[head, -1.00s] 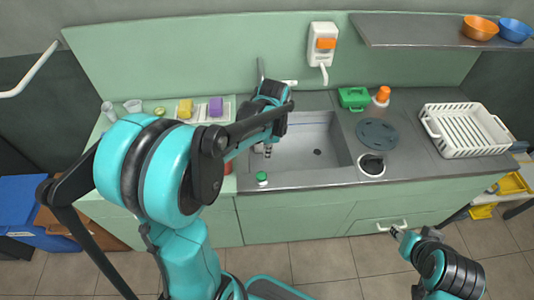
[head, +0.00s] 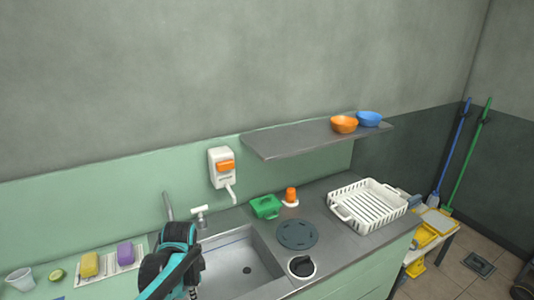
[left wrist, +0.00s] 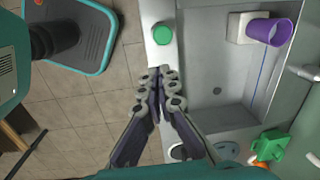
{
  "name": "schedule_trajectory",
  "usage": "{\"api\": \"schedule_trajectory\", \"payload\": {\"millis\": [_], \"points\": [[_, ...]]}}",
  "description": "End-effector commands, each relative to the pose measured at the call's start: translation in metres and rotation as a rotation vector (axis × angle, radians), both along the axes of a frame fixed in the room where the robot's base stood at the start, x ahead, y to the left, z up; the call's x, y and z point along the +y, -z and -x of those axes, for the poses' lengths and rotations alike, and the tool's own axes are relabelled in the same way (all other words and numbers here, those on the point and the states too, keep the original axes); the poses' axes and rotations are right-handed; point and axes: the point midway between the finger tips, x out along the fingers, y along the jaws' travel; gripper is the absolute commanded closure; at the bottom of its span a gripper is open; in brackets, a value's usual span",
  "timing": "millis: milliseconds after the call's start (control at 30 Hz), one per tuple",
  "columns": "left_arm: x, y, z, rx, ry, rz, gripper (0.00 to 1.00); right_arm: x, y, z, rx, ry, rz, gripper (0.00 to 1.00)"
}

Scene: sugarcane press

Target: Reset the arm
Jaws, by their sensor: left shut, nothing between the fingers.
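My left arm (head: 172,262) shows at the bottom of the head view, in front of the sink. In the left wrist view my left gripper (left wrist: 162,85) is shut and empty, with its fingertips together over the counter's front edge, beside the sink. A round green-topped item (left wrist: 162,33) stands just beyond the fingertips, apart from them. My right arm and gripper are in neither current view.
The sink (head: 240,262) holds a purple cup (left wrist: 272,31), seen in the left wrist view. A green container (head: 265,207), dark round lid (head: 297,235) and white rack (head: 345,214) stand on the counter. A shelf (head: 285,139) juts out above. Tiled floor (left wrist: 95,115) lies before the counter.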

Motion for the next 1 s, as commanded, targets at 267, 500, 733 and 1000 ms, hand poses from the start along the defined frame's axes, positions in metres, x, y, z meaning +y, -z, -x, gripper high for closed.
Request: {"api": "schedule_trajectory", "payload": {"millis": [267,500,733,1000], "points": [[-0.036,-0.036,0.054,-0.276,-0.391,0.088,1.0,0.0,0.009,0.0,0.0,0.0,0.0,0.6],[-0.059,-0.042,0.093,-0.473,-0.71,0.257,1.0,0.0,0.014,0.0,0.0,0.0,0.0,0.6],[-0.067,-0.039,0.107,-0.546,-0.852,0.359,1.0,0.0,0.016,0.0,0.0,0.0,0.0,0.6],[-0.068,-0.04,0.107,-0.551,-0.864,0.368,1.0,0.0,0.016,0.0,0.0,0.0,0.0,0.6]]}}
